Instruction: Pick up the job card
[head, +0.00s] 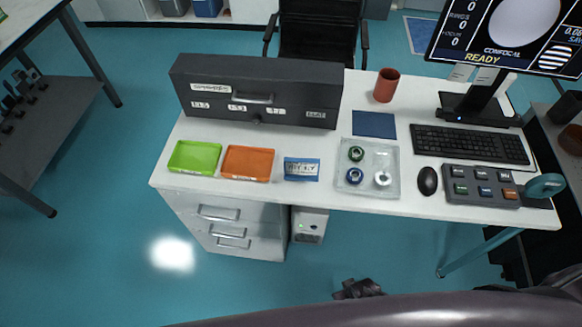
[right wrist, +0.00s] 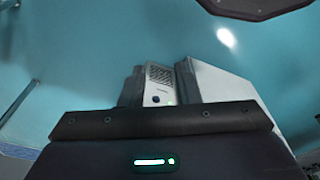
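A small blue and white card with dark lettering (head: 301,169), which looks like the job card, lies flat on the white desk near its front edge. It is just right of the orange tray, and nothing covers it. In the right wrist view my right gripper (right wrist: 162,122) shows as a dark body with a wide bar and a small green light. A small dark part of mine shows low in the head view, well short of the desk. My left gripper is not in view.
Left of the card are an orange tray (head: 248,164) and a green tray (head: 194,157). Right is a clear tray (head: 368,168) with several rolls. A dark drawer box (head: 258,92) stands behind. A mouse (head: 427,180), keyboard (head: 470,145) and button panel (head: 480,186) lie farther right.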

